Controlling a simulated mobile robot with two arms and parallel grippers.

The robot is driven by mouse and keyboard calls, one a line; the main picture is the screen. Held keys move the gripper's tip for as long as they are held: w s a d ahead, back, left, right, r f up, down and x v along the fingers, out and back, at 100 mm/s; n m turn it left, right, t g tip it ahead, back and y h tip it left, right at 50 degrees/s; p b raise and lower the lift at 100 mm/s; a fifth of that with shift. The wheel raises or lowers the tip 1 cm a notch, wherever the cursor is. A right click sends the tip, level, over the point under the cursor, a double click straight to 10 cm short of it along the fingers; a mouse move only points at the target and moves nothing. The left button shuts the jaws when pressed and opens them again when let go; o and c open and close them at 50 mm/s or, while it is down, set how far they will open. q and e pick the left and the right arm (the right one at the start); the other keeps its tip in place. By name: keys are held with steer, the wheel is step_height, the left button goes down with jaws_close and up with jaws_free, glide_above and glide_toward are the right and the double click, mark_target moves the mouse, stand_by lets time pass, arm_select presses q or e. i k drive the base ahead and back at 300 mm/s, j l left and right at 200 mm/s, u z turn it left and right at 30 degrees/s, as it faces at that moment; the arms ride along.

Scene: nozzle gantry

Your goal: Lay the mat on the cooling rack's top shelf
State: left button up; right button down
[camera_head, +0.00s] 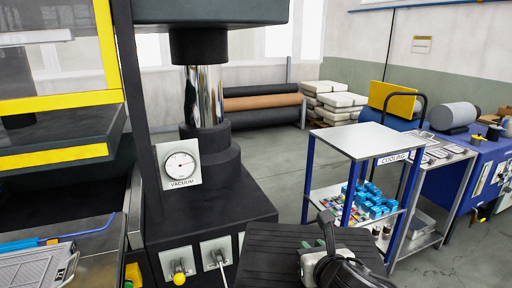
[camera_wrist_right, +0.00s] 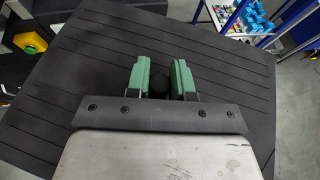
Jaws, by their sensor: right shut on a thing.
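The mat (camera_head: 270,255) is a dark ribbed slab at the bottom centre of the head view; it fills much of the right wrist view (camera_wrist_right: 70,85). My right gripper (camera_head: 326,228) is over it. Its green fingers (camera_wrist_right: 160,78) are shut on a black knob-like part of the mat, and the wrist hides part of the slab. The cooling rack (camera_head: 365,140) stands beyond the mat to the right, with blue posts and a "COOLING" label. Its light top shelf is bare. The mat is apart from that shelf, nearer me. My left gripper is not in view.
A black press with a vacuum gauge (camera_head: 180,166) stands left of the mat. A side table (camera_head: 440,155) and a blue bench (camera_head: 480,165) stand right of the rack. Clear floor (camera_head: 270,150) lies behind.

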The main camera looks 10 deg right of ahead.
mark_target(370, 135)
steer(key=i+l, duration=0.15)
steer(key=l, duration=0.45)
steer(key=i+l+u, duration=0.1)
steer(key=l, duration=0.5)
steer(key=i+l, duration=0.1)
steer(key=l, duration=0.45)
steer(key=i+l+u, duration=0.1)
steer(key=l, duration=0.5)
steer(key=i+l+u, duration=0.1)
steer(key=i+l, duration=1.5)
steer(key=l, duration=0.25)
steer(key=u, duration=0.05)
